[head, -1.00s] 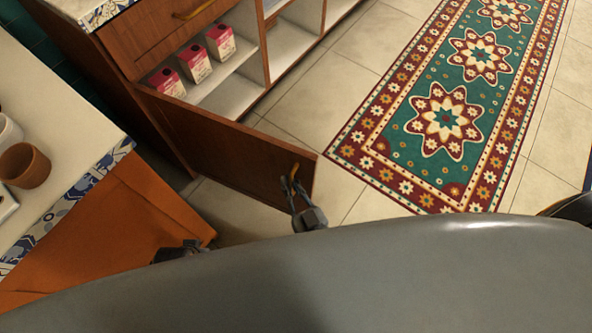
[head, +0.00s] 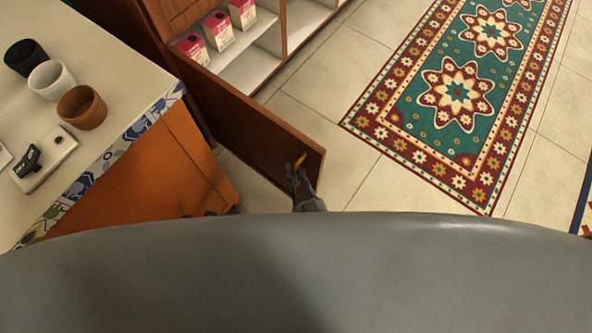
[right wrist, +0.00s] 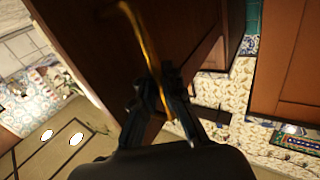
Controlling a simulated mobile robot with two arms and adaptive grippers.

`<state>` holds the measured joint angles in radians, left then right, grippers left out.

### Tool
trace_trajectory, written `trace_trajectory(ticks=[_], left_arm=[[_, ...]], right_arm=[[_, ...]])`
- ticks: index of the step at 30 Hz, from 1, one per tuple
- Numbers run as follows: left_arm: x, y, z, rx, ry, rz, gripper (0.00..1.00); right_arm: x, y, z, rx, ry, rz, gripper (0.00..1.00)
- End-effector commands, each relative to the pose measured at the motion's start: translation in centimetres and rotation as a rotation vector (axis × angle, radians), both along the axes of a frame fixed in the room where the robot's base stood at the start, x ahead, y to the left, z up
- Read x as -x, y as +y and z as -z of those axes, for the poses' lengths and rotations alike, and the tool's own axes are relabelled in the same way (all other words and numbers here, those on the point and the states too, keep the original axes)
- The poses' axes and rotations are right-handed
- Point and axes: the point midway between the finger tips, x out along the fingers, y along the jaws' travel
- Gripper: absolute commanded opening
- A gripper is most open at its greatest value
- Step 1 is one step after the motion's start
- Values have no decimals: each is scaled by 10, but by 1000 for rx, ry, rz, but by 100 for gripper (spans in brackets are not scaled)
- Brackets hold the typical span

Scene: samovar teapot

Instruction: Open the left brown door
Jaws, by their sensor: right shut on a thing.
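The brown door (head: 255,140) stands wide open, swung out from the cabinet, with its yellow handle (head: 301,159) near its free edge. My right gripper (head: 298,172) is shut on this handle at the door's outer end. In the right wrist view the fingers (right wrist: 160,88) close around the lower part of the long yellow handle (right wrist: 138,35), against the dark door panel (right wrist: 90,45). The big grey part of my own body hides most of the right arm. My left gripper does not show clearly.
Red and white boxes (head: 218,31) stand on the open cabinet's shelf (head: 248,62). At left, a counter (head: 110,60) over an orange-brown front holds a brown cup (head: 82,107), a white cup (head: 50,80) and a black cup (head: 25,57). A patterned rug (head: 405,115) lies on clear tiled floor at right.

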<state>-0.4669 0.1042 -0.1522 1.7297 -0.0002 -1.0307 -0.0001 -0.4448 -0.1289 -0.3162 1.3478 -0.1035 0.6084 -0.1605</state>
Motion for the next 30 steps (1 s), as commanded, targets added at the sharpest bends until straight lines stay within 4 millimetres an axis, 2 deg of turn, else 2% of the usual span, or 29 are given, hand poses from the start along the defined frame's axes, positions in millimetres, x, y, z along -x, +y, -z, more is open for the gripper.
trace_trajectory(ticks=[2, 3, 6, 15, 19, 23, 30], left_arm=[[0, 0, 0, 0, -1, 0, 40], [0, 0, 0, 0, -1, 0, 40], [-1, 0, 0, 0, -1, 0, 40], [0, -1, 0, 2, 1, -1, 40], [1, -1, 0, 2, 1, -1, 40], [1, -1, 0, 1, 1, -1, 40], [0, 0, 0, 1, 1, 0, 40]], right_arm=[[3, -5, 5, 6, 11, 6, 0], [3, -5, 5, 6, 11, 6, 12], [3, -4, 5, 5, 10, 4, 33], [2, -2, 2, 2, 6, 2, 33], [10, -4, 3, 2, 7, 1, 33], [32, -11, 3, 3, 9, 1, 33], [81, -27, 3, 4, 9, 2, 33]])
